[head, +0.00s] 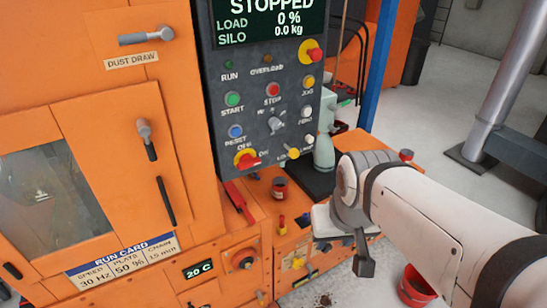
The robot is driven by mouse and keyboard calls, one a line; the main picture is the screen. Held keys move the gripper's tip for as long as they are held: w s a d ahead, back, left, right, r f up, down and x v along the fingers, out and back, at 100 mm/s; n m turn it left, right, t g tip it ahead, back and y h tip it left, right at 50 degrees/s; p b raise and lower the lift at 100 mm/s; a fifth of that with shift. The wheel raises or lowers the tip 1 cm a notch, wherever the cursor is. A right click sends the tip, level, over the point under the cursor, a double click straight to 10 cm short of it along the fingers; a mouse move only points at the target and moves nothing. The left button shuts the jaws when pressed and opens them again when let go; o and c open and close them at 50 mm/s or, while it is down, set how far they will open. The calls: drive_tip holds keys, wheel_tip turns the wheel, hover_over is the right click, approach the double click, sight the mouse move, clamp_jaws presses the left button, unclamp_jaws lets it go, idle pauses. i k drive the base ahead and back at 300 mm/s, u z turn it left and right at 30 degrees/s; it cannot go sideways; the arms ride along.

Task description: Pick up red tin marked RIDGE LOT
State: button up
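A small red tin (279,188) with a dark top and a pale label stands upright on the orange ledge below the control panel. Its label is too small to read, so I cannot tell if it says RIDGE LOT. My gripper (364,262) hangs at the end of my white arm, to the right of the tin, lower in the picture and apart from it. Its fingers are seen at an angle that does not show whether they are open or shut. Nothing is visibly held.
The control panel (269,110) with knobs and buttons overhangs the ledge behind the tin. A red tool (238,199) lies to the left, and a pale green device (324,140) stands to the right. A red bucket (416,288) is on the floor under my arm.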

sight(279, 183)
drive_tip(key=i, duration=0.85)
drive_tip(key=u, duration=0.1)
